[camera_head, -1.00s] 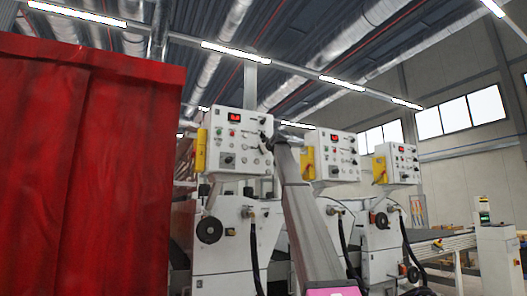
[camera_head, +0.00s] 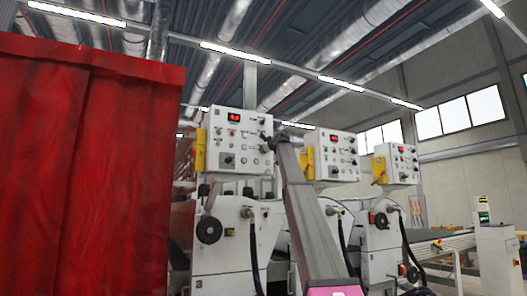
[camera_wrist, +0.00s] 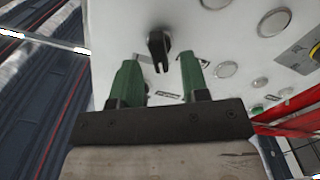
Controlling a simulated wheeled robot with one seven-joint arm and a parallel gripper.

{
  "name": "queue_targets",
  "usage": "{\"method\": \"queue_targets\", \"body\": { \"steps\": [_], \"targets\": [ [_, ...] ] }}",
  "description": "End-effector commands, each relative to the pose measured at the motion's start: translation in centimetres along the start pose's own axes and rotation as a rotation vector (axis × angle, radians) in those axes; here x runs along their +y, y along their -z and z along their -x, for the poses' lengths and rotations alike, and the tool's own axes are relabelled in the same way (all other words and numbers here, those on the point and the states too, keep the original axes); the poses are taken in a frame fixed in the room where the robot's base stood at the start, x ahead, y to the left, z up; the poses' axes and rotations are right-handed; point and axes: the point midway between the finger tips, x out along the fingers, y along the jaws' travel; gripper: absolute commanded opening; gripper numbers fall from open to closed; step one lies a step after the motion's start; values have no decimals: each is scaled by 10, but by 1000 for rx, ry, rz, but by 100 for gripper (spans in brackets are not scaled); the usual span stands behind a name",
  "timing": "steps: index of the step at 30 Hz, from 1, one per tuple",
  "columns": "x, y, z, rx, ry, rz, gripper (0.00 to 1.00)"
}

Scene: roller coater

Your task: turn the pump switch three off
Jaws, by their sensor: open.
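A black rotary switch (camera_wrist: 158,46) sits on the white control panel (camera_wrist: 115,35) in the wrist view. My gripper (camera_wrist: 160,76) has two green fingers spread apart, with nothing between them. The switch lies just beyond the fingertips, roughly centred on the gap; I cannot tell whether they touch the panel. In the head view my gripper (camera_head: 268,138) is at the right side of the nearest control panel (camera_head: 221,124), and the switch there is hard to make out. The switch's label is not readable.
Round buttons (camera_wrist: 273,22) lie right of the switch. Two more control panels (camera_head: 336,157) stand to the right over white machines. A yellow part (camera_head: 199,150) is on the near panel's left side. A red curtain (camera_head: 85,170) fills the left.

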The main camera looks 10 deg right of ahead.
Motion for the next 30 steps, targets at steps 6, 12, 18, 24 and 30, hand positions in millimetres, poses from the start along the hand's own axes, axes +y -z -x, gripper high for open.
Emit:
{"method": "queue_targets", "body": {
  "steps": [6,12,18,24,30],
  "targets": [
    [-2,-1,45,1,-1,1,42],
    [-1,0,74,1,-1,0,42],
    [0,0,80,1,0,0,42],
    [0,0,79,1,0,1,42],
    [0,0,79,1,0,0,42]
  ]
}}
